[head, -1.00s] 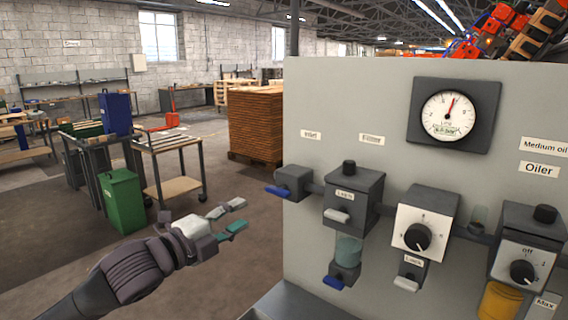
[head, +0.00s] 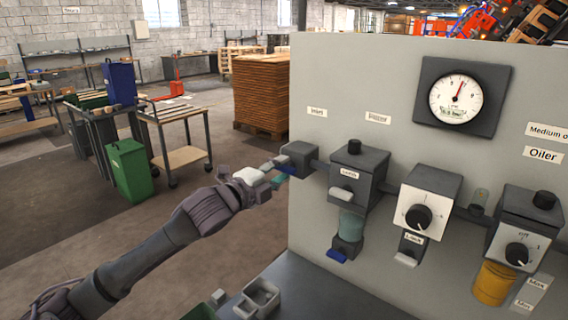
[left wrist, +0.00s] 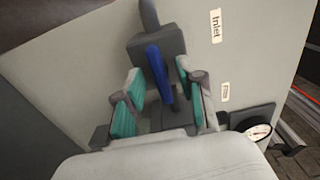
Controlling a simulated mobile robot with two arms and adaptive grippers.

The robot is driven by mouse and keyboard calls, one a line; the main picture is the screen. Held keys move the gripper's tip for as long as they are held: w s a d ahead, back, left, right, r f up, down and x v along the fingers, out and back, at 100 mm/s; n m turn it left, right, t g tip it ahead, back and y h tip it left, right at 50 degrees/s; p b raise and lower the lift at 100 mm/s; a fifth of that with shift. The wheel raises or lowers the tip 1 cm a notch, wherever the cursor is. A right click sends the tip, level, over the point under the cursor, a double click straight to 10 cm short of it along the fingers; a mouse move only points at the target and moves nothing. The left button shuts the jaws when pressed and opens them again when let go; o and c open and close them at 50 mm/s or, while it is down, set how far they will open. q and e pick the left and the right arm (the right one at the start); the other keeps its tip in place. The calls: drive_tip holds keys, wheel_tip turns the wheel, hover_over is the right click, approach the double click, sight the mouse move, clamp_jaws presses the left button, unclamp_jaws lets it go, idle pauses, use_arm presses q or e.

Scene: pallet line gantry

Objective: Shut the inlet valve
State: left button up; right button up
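The inlet valve (head: 300,158) is a grey block at the left end of the pipe on the panel, under the "Inlet" label (head: 317,112). Its blue lever (head: 287,170) is partly hidden by my left gripper (head: 281,170) in the head view. In the left wrist view the blue lever (left wrist: 157,68) lies roughly along the pipe line. The left gripper (left wrist: 160,82) is open there, with one teal-padded finger on each side of the lever. I see no clear grip on it. My right gripper is not in view.
Right of the valve are a grey filter unit (head: 357,170), a white-faced knob unit (head: 425,205) and an oiler (head: 522,230). A pressure gauge (head: 456,98) sits above. A dark ledge (head: 320,292) runs below the panel. Open floor lies to the left.

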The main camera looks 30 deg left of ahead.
use_arm(q)
drive_tip(key=shift+w+d, duration=0.15)
drive_tip(key=shift+w, duration=0.65)
drive_tip(key=shift+c, duration=0.3)
clamp_jaws()
